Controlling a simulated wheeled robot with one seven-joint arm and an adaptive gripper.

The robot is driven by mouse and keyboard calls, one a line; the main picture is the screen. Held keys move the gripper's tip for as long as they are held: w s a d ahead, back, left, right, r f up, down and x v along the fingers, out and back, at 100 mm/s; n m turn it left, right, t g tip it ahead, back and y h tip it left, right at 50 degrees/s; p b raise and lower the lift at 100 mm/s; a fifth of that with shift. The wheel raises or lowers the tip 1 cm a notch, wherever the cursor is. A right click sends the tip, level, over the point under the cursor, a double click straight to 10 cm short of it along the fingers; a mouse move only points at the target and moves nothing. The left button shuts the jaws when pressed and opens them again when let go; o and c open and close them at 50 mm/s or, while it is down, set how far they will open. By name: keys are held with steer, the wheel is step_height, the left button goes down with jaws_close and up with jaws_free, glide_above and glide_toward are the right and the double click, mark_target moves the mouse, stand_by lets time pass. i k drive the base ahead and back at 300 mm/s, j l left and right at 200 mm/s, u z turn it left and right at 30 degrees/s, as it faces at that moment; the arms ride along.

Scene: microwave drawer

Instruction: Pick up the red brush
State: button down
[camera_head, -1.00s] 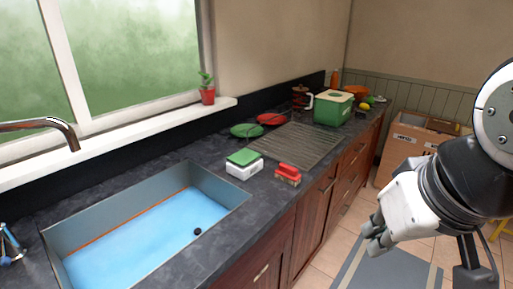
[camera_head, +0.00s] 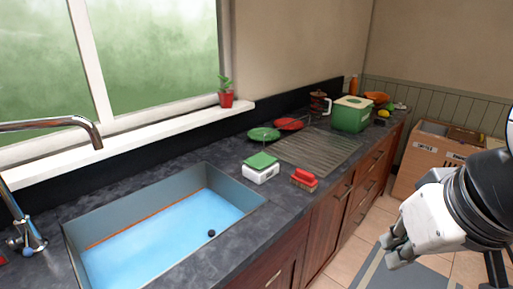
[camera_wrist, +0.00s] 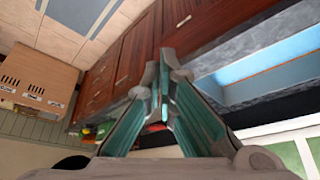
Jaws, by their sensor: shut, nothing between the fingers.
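The red brush (camera_head: 304,179) lies on the dark countertop near its front edge, with a red handle on top and tan bristles below. It sits just right of a white box with a green lid or sponge (camera_head: 261,169). My gripper (camera_head: 392,253) is at the lower right in the head view, in front of the counter over the floor and well apart from the brush. In the wrist view the fingertips of my gripper (camera_wrist: 160,75) are together with nothing between them. I cannot make out the brush in the wrist view.
A sink (camera_head: 165,215) lies left of the brush. Behind the brush are a drying rack (camera_head: 318,150), a green plate (camera_head: 264,134), a red plate (camera_head: 289,124) and a green container (camera_head: 350,117). A cardboard box (camera_head: 424,160) stands on the floor at right.

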mark_target(304, 178)
steer(key=i+l+u, duration=0.1)
steer(key=i+l, duration=0.25)
steer(key=i+l+u, duration=0.1)
steer(key=i+l, duration=0.2)
steer(key=l, duration=0.15)
steer(key=i+l+u, duration=0.1)
steer(key=i+l, duration=0.2)
steer(key=l, duration=0.15)
steer(key=i+l, duration=0.3)
steer(key=l, duration=0.2)
steer(key=u, duration=0.05)
